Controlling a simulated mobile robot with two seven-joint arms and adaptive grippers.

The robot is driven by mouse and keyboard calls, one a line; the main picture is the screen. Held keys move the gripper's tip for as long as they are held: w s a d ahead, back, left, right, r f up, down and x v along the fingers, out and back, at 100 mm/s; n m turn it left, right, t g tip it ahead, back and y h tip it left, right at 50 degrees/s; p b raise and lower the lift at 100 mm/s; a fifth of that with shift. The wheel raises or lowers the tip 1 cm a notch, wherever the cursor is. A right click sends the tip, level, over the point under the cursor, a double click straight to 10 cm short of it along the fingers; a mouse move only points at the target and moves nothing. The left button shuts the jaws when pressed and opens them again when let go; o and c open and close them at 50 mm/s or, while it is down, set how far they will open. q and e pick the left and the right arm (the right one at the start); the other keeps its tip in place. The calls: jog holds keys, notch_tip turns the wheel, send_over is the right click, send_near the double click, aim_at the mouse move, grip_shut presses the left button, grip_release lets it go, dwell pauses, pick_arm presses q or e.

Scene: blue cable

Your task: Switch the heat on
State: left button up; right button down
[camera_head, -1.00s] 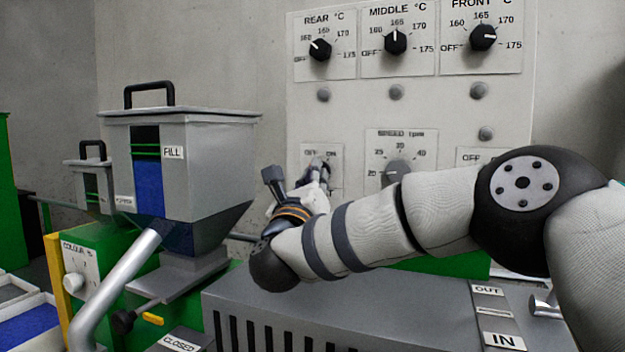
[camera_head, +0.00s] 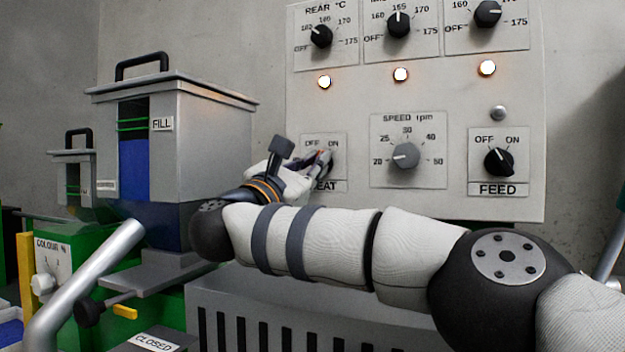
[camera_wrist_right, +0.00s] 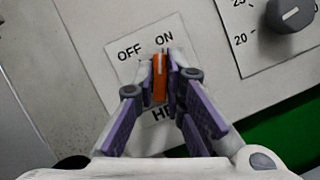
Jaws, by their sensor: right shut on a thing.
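The heat switch is an orange-red knob (camera_wrist_right: 159,78) on a white plate (camera_wrist_right: 122,52) marked OFF and ON. My right gripper (camera_wrist_right: 161,80) is shut on this knob, with a finger on each side of it. In the wrist view the knob's pointer is toward the ON side. In the head view the gripper (camera_head: 322,158) covers most of the knob and part of the HEAT label. Three indicator lamps glow: the left lamp (camera_head: 324,81), the middle lamp (camera_head: 400,74) and the right lamp (camera_head: 487,68). My left gripper is not in view.
The speed dial (camera_head: 404,156) and the black feed knob (camera_head: 498,161) are right of the heat switch. Three temperature dials sit above. A grey hopper (camera_head: 180,110) stands left of my right arm, and a vented grey housing (camera_head: 215,293) lies below it.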

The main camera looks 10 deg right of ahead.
jog(key=shift+f+m+g+b, duration=0.1)
jog(key=shift+m+g+b, duration=0.3)
jog(key=shift+m, duration=0.4)
jog(key=c, duration=1.7)
grip_release()
jog(key=shift+o, duration=0.2)
jog(key=shift+a, duration=0.1)
jog(key=v, duration=1.2)
jog(key=shift+w+f, duration=0.1)
